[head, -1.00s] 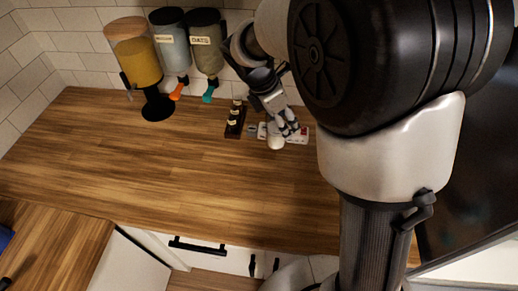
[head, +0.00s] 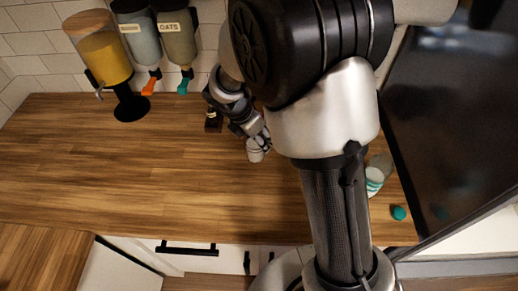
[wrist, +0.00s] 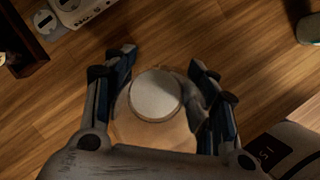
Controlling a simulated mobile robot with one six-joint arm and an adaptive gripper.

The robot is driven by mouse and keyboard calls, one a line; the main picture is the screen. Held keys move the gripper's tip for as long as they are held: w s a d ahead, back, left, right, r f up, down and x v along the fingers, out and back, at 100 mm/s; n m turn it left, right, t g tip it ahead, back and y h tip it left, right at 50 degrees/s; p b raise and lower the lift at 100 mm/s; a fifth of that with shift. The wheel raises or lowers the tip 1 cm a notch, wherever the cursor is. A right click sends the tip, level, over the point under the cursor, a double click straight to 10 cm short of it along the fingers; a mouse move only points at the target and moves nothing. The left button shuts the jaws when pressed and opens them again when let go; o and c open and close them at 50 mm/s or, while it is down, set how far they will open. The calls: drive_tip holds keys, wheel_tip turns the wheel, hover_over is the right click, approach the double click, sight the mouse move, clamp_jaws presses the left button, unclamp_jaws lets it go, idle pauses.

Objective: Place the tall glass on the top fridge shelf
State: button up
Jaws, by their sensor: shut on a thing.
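My gripper (head: 262,137) is shut on the tall glass (head: 255,154), which shows as a small pale shape under the fingers, in front of the wall. In the wrist view my gripper (wrist: 160,85) has a finger on either side of the glass (wrist: 155,94), seen from above as a pale disc with a clear, brownish body around it. It cannot be told how far the glass is above the counter. No fridge shelf shows.
The wooden counter (head: 120,180) is largely clear. Dispensers, one with yellow contents (head: 100,55), stand at the back left. A dark rack (head: 213,121) is behind my gripper. A teal-striped cup (head: 374,184) and a teal item (head: 398,213) are near a large dark panel (head: 440,120) at right.

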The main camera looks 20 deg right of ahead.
drive_tip(key=shift+f+b, duration=0.8)
drive_tip(key=shift+f, duration=1.45)
drive_tip(key=shift+f, duration=0.1)
drive_tip(key=o, duration=1.3)
